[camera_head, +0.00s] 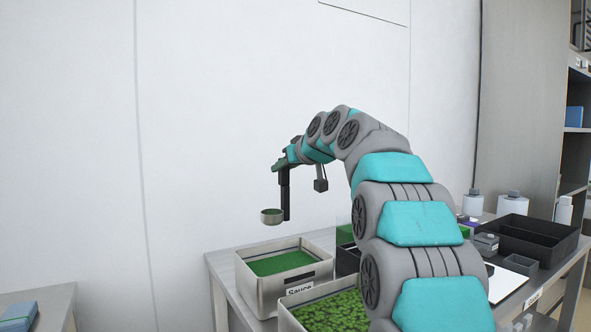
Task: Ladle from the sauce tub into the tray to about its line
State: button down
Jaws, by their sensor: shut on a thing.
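My gripper (284,164) is shut on the ladle's dark upright handle (286,200), high above the table. The ladle's small metal bowl (271,217) hangs level to the left of the handle, with green showing inside it. The bowl is in the air above the metal sauce tub (264,293), clear of it. The tub is labelled "Sauce" and holds smooth green sauce (280,263). A dark container (347,260) shows partly just right of the tub, mostly behind my arm. I cannot tell if it is the tray, and no fill line is visible.
A second metal tub (300,300) with leafy green pieces stands in front of the sauce tub. A black divided bin (538,238), white bottles (513,204) and a small grey box (486,244) are at the right. My arm hides the table's middle.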

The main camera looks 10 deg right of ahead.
jog(key=shift+s+f+b, duration=0.15)
jog(key=shift+f+b, duration=0.1)
jog(key=shift+b, duration=0.25)
jog(key=b, duration=0.2)
jog(key=s+f+t+b, duration=0.1)
jog(key=shift+d+b, duration=0.2)
jog(key=shift+b, duration=0.2)
jog(key=shift+s+d+f+t+y+b, duration=0.1)
jog(key=shift+s+f+t+y+b, duration=0.15)
jog(key=shift+b, duration=1)
jog(key=shift+r, duration=0.1)
jog(key=shift+s+r, duration=0.1)
jog(key=shift+r, duration=0.05)
